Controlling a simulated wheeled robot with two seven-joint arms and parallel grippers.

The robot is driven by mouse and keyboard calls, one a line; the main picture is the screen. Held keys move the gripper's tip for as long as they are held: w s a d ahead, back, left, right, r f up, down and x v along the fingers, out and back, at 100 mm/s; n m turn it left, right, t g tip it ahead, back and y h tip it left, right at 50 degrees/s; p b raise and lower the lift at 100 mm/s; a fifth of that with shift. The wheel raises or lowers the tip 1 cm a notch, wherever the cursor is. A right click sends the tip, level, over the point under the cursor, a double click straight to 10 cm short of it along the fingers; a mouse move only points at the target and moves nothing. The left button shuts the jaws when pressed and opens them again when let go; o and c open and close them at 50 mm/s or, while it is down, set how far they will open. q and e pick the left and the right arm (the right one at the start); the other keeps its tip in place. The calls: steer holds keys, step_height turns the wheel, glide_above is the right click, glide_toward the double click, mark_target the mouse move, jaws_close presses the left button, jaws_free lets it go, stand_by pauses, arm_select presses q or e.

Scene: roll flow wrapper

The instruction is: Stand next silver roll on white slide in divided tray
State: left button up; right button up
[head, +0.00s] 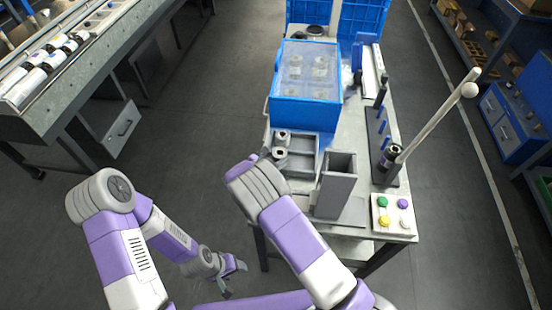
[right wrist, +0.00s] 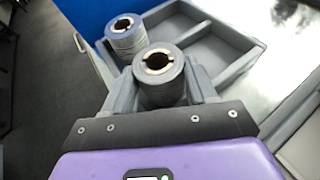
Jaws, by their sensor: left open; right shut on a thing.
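The divided tray (head: 303,173) is grey and sits on the table, left of centre in the head view; its rim also shows in the right wrist view (right wrist: 235,75). One silver roll (right wrist: 125,33) stands upright in a corner of the tray, and it shows in the head view (head: 283,138). My right gripper (right wrist: 160,88) is shut on a second silver roll (right wrist: 158,72), upright with its dark bore facing up, close beside the first. I cannot tell if its base touches the tray floor. My left gripper (head: 232,278) is open and empty, low left of the table. A white slide (head: 371,72) appears at the table's far right.
A blue bin with a clear lid (head: 305,85) stands behind the tray. A tall grey box (head: 336,185) stands right of it. Farther right are a rack with a slanted white rod (head: 435,120) and a button panel (head: 394,214). The tray's right compartments look empty.

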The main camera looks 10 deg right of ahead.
steer(key=shift+r, duration=0.15)
steer(key=shift+f, duration=0.25)
steer(key=o, duration=1.1)
steer(key=shift+r, duration=0.15)
steer(key=shift+a+r, duration=0.15)
steer(key=shift+r, duration=0.05)
steer(key=p+v, duration=0.2)
steer(key=v, duration=0.9)
steer(key=shift+s+a, duration=0.3)
